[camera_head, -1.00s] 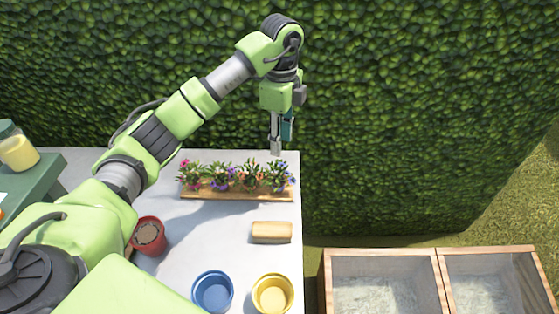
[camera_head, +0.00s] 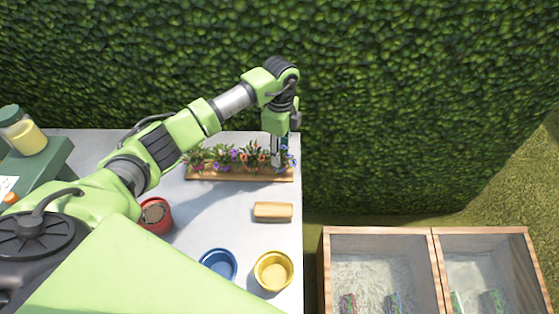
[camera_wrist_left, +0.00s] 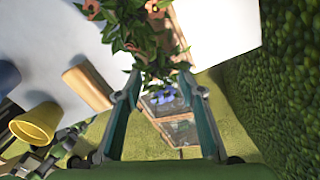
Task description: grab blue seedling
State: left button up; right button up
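The blue seedling (camera_head: 287,157) is at the right end of a row of seedlings in a wooden tray (camera_head: 240,174) on the table. Its blue flowers (camera_wrist_left: 163,95) show between my left fingers in the left wrist view, with leaves beside them. My left gripper (camera_head: 276,160) points down at the right end of the row, close to the blue seedling. In the left wrist view its two fingers (camera_wrist_left: 160,88) stand apart with no visible grip on the plant. Orange flowers (camera_wrist_left: 152,6) are at the top of that view.
A wooden block (camera_head: 273,212), a yellow pot (camera_head: 273,271), a blue pot (camera_head: 218,264) and a red pot (camera_head: 156,215) stand on the table. A jar (camera_head: 22,131) is at the left. Wooden planter boxes (camera_head: 322,270) are at lower right. A hedge (camera_head: 400,100) rises behind.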

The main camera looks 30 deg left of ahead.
pick_arm(q)
jog(key=shift+f, duration=0.8)
grip_shut()
jog(key=shift+r, duration=0.15)
